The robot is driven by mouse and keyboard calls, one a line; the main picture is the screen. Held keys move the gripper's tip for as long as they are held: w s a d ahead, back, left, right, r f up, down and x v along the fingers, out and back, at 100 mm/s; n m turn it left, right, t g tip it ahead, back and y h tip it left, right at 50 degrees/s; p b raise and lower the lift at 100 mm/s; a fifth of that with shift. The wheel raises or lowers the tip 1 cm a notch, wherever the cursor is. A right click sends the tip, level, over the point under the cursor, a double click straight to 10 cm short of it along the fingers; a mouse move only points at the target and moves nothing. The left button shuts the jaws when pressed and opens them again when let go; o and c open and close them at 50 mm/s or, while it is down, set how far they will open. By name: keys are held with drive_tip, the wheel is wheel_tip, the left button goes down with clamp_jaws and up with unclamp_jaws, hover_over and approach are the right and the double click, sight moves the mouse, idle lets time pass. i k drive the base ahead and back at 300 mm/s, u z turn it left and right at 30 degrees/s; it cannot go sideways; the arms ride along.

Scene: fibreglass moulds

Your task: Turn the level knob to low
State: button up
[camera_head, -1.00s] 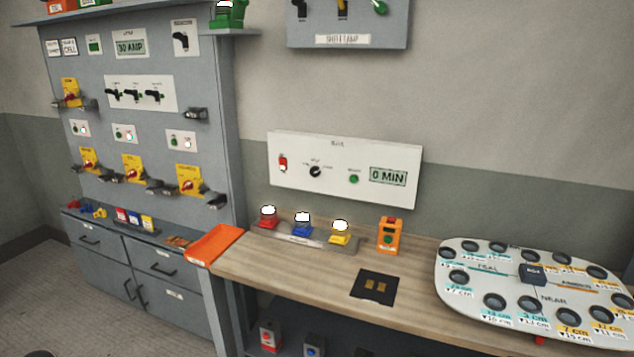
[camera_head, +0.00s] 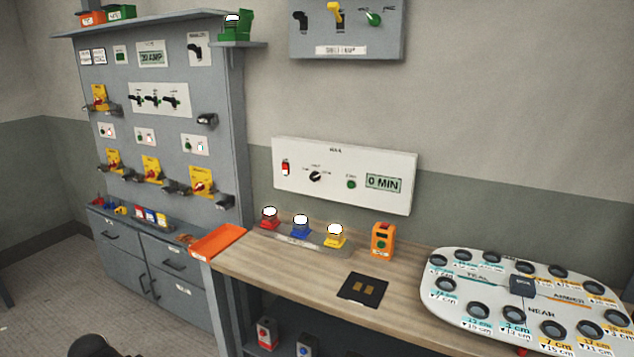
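A white wall panel (camera_head: 330,199) hangs above the bench. It carries a black rotary knob (camera_head: 316,176) with small labels around it, too small to read, so I cannot tell if this is the level knob or what it is set to. On the same panel are a red switch (camera_head: 285,168), a green button (camera_head: 351,184) and a display (camera_head: 384,184) reading 0 MIN. My gripper's fingers do not show. A dark rounded shape at the bottom left edge may be part of my arm.
The wooden bench (camera_head: 300,268) holds red, blue and yellow lit buttons, an orange box (camera_head: 382,240), an orange tray (camera_head: 216,242), a black mat (camera_head: 362,289) and a white board with holes (camera_head: 460,262). A grey switch cabinet stands left. Floor at the lower left is open.

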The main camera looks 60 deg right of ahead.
sight(314, 176)
drive_tip(key=i, duration=0.9)
drive_tip(key=u, duration=0.05)
